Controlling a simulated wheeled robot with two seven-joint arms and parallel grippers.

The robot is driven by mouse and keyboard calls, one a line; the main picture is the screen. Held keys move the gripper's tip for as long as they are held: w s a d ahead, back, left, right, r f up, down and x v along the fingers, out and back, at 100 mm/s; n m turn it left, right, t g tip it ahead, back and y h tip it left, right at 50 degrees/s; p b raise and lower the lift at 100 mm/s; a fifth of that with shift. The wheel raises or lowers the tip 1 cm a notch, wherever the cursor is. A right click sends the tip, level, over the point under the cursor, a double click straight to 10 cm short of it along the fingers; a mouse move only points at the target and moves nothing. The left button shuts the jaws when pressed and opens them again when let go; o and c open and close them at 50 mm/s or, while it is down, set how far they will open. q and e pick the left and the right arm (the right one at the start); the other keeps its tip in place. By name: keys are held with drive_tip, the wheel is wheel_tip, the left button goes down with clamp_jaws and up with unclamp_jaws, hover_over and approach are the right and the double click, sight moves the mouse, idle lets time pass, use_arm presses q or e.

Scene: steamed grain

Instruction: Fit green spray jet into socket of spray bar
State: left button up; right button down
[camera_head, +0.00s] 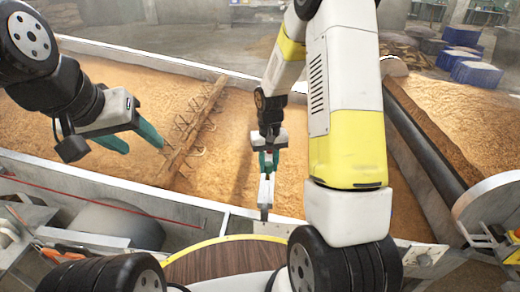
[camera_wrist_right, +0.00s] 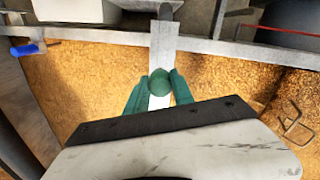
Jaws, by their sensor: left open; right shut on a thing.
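The green spray jet (camera_wrist_right: 160,81) shows as a round green piece between the green fingers of my right gripper (camera_head: 267,162). That gripper is shut on it. A pale grey bar (camera_wrist_right: 163,42), which looks like the spray bar, runs from the trough's rim to the jet; it also shows in the head view (camera_head: 265,192). The jet overlaps the bar's end. The socket is hidden, and I cannot tell whether the jet sits in it or above it. My left gripper (camera_head: 145,147) is open and empty over the grain at the left, well apart from the bar.
Grain (camera_head: 235,125) fills the wide trough. A rusty beam with wire hooks (camera_head: 190,132) lies on the grain between my grippers. The trough's near rim (camera_head: 190,205) crosses the front. A blue-handled tool (camera_wrist_right: 25,49) is at the wrist view's left. Blue containers (camera_head: 476,73) stand far back right.

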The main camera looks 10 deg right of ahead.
drive_tip(key=shift+n, duration=0.4)
drive_tip(key=shift+w+d+f, duration=0.1)
drive_tip(key=shift+w+f, duration=0.2)
drive_tip(key=shift+w, duration=0.3)
drive_tip(key=shift+w+d+f, duration=0.15)
drive_tip(key=shift+w+f, duration=0.2)
drive_tip(key=shift+w, duration=0.3)
drive_tip(key=shift+w+d+f, duration=0.1)
drive_tip(key=shift+w+f, duration=0.2)
drive_tip(key=shift+w, duration=0.3)
drive_tip(key=shift+f, duration=0.15)
drive_tip(key=shift+f, duration=2.05)
drive_tip(key=c, duration=1)
unclamp_jaws()
drive_tip(key=shift+r, duration=0.1)
